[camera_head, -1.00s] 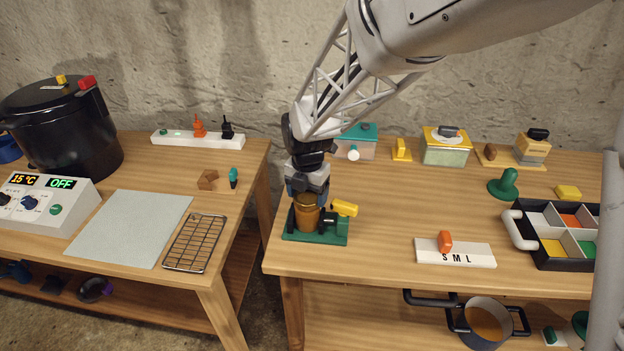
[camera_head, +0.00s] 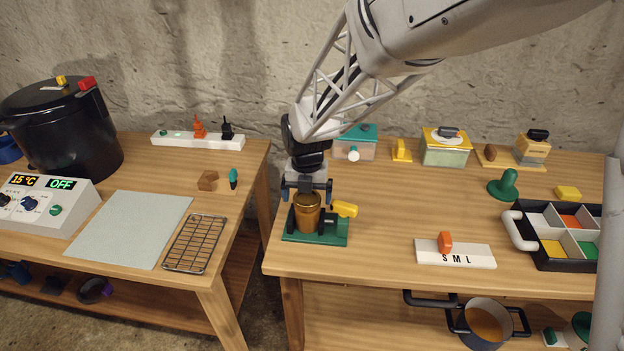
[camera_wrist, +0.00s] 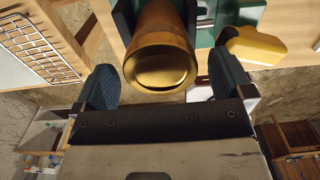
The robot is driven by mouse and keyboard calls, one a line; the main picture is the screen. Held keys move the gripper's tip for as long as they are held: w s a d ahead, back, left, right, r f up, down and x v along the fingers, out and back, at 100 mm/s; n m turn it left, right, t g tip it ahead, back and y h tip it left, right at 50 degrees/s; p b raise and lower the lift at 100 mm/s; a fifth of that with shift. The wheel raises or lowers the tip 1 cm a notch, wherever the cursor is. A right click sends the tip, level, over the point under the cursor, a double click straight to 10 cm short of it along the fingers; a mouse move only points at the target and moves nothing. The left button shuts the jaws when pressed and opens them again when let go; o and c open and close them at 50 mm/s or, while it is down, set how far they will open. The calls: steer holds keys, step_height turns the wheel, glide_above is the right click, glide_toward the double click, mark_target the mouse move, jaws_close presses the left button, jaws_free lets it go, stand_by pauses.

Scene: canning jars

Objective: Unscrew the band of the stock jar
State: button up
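The stock jar (camera_head: 307,220) is brown-amber and stands upright in a green clamp base (camera_head: 333,241) with black jaws and a yellow handle (camera_head: 345,208). Its round gold top (camera_wrist: 162,70) faces the camera in the wrist view; I cannot tell the band apart from the lid there. My gripper (camera_head: 307,191) is just above the jar top. In the wrist view my gripper (camera_wrist: 163,72) has its two blue pads wide apart, one to each side of the jar top, with a gap on both sides. It holds nothing.
On the same table, a white S M L board (camera_head: 455,255) with an orange knob lies to the right, and a black sorting tray (camera_head: 539,259) stands farther right. A wire rack (camera_head: 195,243) lies on the left table across a gap. The wood between clamp and board is clear.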

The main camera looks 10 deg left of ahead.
mark_target(307, 197)
steer(key=shift+r, duration=0.2)
steer(key=shift+r, duration=3.7)
steer(key=shift+d, duration=0.1)
steer(key=shift+s+d+r+m, duration=0.1)
steer(key=shift+d+r+m, duration=0.1)
steer(key=shift+m, duration=0.1)
steer(key=s+d+r+m+t, duration=0.1)
steer(key=s+d+r+m, duration=0.35)
steer(key=d+m, duration=0.4)
steer(key=s+d+r+m, duration=0.3)
steer(key=s+d+m, duration=0.3)
steer(key=d+m, duration=0.25)
steer(key=s+d+m, duration=0.5)
steer(key=s+m, duration=0.3)
steer(key=m, duration=0.1)
steer(key=s+d+m+t, duration=0.1)
steer(key=s+d+m, duration=0.4)
steer(key=s+m, duration=0.3)
steer(key=shift+m+t, duration=0.3)
steer(key=shift+m, duration=0.7)
